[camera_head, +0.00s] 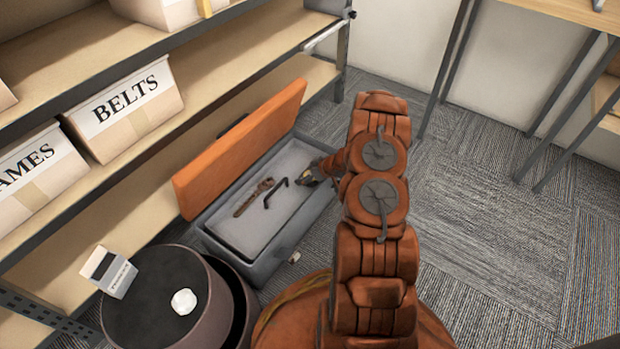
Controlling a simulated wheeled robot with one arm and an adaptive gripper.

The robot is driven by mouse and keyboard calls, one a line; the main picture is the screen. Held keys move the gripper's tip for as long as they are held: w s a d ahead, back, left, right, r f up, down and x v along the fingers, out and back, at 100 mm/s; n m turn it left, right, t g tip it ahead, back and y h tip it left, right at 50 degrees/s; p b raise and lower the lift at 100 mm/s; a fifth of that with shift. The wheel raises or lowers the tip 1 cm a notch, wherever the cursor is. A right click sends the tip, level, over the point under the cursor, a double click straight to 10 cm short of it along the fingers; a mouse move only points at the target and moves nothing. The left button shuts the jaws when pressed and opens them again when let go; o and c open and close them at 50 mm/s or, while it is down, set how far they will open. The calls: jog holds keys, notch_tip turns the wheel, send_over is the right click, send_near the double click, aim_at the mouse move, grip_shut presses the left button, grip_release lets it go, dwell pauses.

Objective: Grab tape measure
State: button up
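An open toolbox (228,229) with a grey body and a raised orange lid stands on the carpet by the shelf. My orange arm reaches over its right end, and my gripper (309,179) is small and dark there, low over the tray and partly hidden by the arm. I cannot tell whether its fingers are open or shut. A small dark and yellowish patch shows at the gripper. I cannot tell whether this is a tape measure or part of the gripper. No tape measure shows clearly elsewhere. A rusty wrench (252,198) and a dark hex key (272,194) lie left of the gripper.
A round dark stool (150,300) at the lower left bears a small box (110,272) and a white object (184,301). Shelves with a BELTS box (125,110) rise at the left. Table legs stand upper right. Carpet (480,250) at the right is clear.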

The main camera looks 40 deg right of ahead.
jog(key=c, duration=1)
jog(key=shift+r, duration=0.15)
jog(key=shift+c, duration=0.2)
